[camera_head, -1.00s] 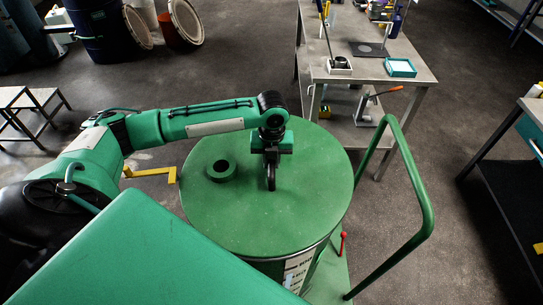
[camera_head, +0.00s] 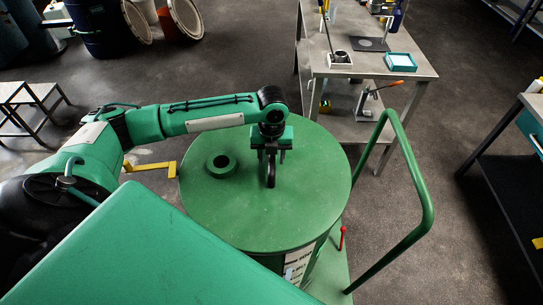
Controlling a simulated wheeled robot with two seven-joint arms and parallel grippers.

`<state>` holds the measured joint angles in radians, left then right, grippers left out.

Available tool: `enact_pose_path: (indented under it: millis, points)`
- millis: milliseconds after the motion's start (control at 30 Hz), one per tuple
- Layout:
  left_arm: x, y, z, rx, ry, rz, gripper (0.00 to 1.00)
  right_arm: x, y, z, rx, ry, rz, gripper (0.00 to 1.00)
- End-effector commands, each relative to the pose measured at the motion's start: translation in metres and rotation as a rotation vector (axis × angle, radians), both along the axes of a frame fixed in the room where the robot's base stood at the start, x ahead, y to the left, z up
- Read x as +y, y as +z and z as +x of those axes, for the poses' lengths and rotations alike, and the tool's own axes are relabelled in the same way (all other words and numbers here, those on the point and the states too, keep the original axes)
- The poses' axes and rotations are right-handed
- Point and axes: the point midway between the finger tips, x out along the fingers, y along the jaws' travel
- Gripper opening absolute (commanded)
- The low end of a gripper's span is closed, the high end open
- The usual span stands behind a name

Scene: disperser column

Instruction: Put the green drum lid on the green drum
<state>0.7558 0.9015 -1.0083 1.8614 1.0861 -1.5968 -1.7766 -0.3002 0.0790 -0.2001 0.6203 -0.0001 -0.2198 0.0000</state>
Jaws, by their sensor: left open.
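The green drum lid (camera_head: 300,205) is a wide round disc with a raised round collar (camera_head: 221,166) on its left part. It lies on top of the green drum (camera_head: 265,262), whose side with a white label shows below the lid's front edge. From this view I cannot tell whether it is fully seated. My left gripper (camera_head: 271,183) points down over the lid's middle, right of the collar. It is open, with nothing seen between its fingers; whether its tips touch the lid is unclear. My right gripper is not in view.
A green tubular handle (camera_head: 428,200) rises right of the drum, with a red lever (camera_head: 342,238) near it. A yellow bracket (camera_head: 150,167) is at the left. A grey workbench (camera_head: 365,70) with small items stands behind. Open floor lies at the right.

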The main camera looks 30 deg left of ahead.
Motion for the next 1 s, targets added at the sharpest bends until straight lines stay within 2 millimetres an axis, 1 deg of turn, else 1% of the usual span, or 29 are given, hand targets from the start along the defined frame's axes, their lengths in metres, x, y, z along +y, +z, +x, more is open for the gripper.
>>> enact_pose_path:
  millis: [167, 400, 500, 600, 700, 800, 1000]
  points:
    - [0.0, 0.029, 0.002, -0.007, -0.001, 0.0, 0.45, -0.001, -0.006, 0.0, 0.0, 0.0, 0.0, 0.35]
    - [-0.001, 0.086, 0.002, -0.008, -0.002, -0.001, 0.45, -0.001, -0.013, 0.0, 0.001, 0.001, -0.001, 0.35]
    - [-0.001, 0.105, 0.002, -0.008, 0.0, -0.001, 0.45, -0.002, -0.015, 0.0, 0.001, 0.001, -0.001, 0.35]
    - [-0.001, 0.12, 0.001, -0.006, -0.001, -0.001, 0.45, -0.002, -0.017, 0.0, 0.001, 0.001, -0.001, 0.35]
    - [-0.001, 0.13, 0.001, -0.006, -0.001, 0.0, 0.45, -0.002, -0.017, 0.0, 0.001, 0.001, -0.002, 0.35]
    - [-0.001, 0.134, 0.001, -0.005, -0.001, 0.0, 0.45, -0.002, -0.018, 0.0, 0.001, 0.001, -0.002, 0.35]
    - [-0.001, 0.135, 0.001, -0.004, -0.001, -0.001, 0.45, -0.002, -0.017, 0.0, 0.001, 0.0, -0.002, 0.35]
